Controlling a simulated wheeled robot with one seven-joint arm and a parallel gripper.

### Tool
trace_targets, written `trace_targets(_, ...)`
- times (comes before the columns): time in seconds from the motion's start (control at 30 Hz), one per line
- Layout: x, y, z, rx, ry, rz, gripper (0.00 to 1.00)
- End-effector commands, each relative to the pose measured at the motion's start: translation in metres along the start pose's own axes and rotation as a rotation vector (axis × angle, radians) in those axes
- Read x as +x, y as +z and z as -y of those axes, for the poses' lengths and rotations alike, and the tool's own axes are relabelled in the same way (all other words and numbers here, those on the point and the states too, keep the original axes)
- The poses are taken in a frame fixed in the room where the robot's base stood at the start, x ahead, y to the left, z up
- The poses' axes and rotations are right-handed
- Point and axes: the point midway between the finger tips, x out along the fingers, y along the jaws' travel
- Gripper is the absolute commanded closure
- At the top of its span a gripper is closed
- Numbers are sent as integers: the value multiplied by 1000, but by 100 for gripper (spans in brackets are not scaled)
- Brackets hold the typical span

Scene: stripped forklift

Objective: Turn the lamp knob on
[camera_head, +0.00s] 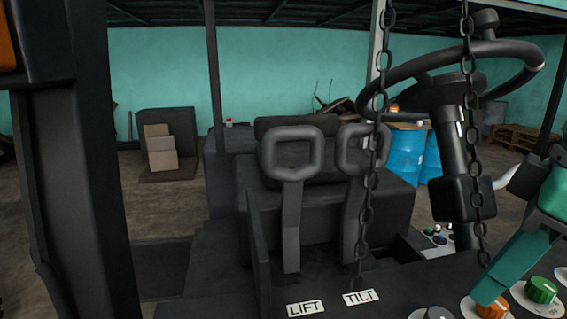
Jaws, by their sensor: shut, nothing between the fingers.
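Several round knobs sit on the dark panel (390,308) at the lower right: a green knob (541,291) on a white plate, an orange knob (494,310) and a grey knob (438,314) cut by the bottom edge. No lamp label is readable, so I cannot tell which one is the lamp knob. My gripper (487,298) comes in from the right edge with teal fingers pointing down and left. It is shut and empty. Its tip overlaps the orange knob's upper left side and hides part of it; I cannot tell whether they touch.
Two hanging chains (368,190) and a steering wheel on its column (455,150) stand near my gripper. Two grey levers (291,215) rise behind the LIFT (306,308) and TILT labels. A dark post (75,190) fills the left. Blue barrels (403,155) stand behind.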

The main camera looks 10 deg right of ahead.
Motion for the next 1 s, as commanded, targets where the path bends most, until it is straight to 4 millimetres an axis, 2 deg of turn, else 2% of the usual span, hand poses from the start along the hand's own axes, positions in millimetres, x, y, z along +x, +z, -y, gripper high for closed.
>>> trace_targets(0.2,26,6,0,-2,-2,0,100)
trace_targets(0.43,45,10,0,-3,-2,-1,100)
trace_targets(1.0,50,12,0,0,0,-1,100)
